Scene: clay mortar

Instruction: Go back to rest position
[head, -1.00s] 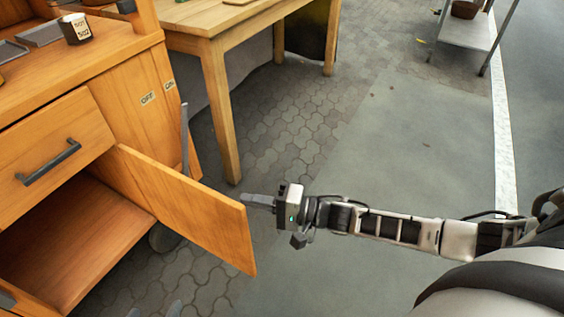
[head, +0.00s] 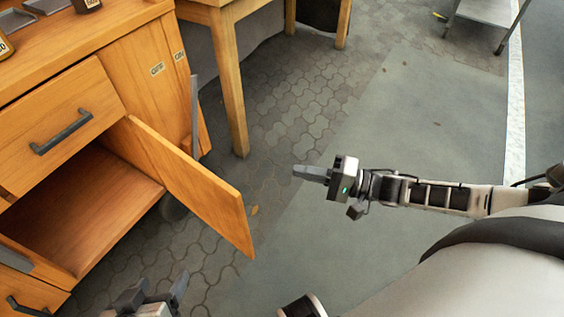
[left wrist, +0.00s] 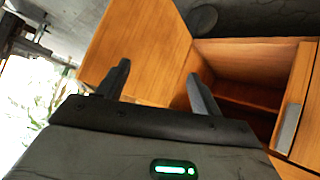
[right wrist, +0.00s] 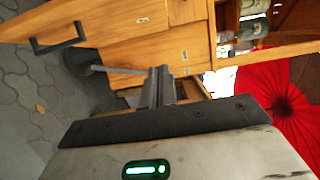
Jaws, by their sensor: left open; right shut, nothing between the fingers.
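My right gripper (head: 312,173) is shut and empty, held over the paved floor to the right of the open cabinet door. Its closed fingers (right wrist: 159,88) also show in the right wrist view. My left gripper (head: 160,294) is at the bottom edge of the head view, partly cut off, in front of the open cabinet. In the left wrist view its fingers (left wrist: 158,85) are apart with nothing between them. The wooden cabinet (head: 150,75) stands at the left with its door (head: 205,200) swung open. Neither gripper touches the door.
The cabinet's lower compartment (head: 95,215) looks empty, and a drawer with a dark handle (head: 62,132) above it is closed. A wooden table (head: 232,90) stands behind. A metal shelf (head: 488,12) is at the top right. The floor (head: 400,110) between is clear.

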